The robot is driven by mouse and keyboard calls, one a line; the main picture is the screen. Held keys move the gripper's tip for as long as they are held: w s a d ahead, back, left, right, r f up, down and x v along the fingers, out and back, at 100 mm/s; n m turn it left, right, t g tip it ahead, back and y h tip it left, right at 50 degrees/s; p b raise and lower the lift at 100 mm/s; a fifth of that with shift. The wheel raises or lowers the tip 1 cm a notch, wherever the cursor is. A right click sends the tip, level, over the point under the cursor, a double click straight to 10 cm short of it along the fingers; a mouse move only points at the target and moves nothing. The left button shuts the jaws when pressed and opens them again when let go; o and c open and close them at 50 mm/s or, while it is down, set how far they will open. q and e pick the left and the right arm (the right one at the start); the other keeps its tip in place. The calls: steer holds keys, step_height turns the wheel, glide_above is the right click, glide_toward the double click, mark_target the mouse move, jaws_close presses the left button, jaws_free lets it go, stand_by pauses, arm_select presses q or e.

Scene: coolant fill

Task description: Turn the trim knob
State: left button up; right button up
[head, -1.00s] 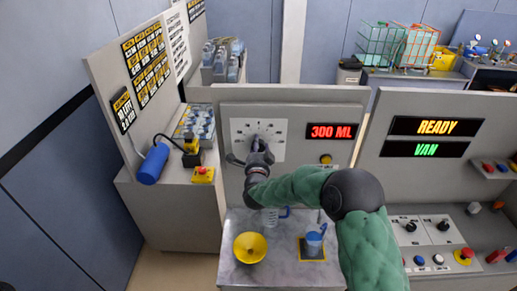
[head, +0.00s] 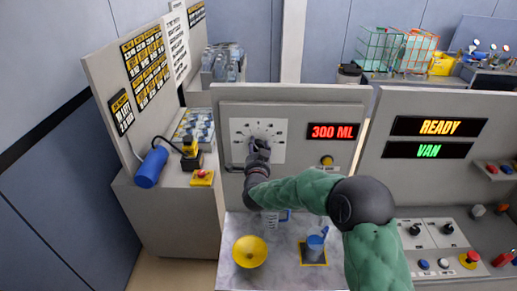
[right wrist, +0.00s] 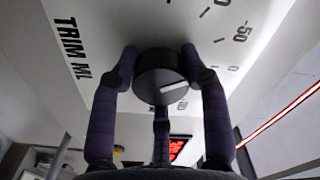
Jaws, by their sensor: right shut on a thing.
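The trim knob is a round black knob (right wrist: 160,76) with a white pointer line, on a white dial plate (head: 270,130) marked with ticks and numbers. In the right wrist view, the plate reads "TRIM ML". My right gripper (head: 258,146) is shut on the knob, its dark fingers on either side of it; the gripper also shows in the right wrist view (right wrist: 160,85). In the head view, the gripper hides most of the knob. A red display (head: 333,131) beside the dial reads 300 ML. My left gripper is not in view.
A yellow funnel (head: 250,251) and a blue-handled jug (head: 315,242) stand on the grey shelf below the panel. A yellow-based button (head: 327,160) sits under the display. Signs at right read READY and VAN (head: 428,150).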

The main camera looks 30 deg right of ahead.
steer(key=shift+a+f, duration=0.15)
steer(key=shift+f, duration=0.05)
steer(key=o, duration=1.1)
steer(key=shift+o, duration=0.3)
steer(key=shift+w, duration=0.1)
steer(key=shift+r, duration=0.1)
steer(key=v, duration=1.2)
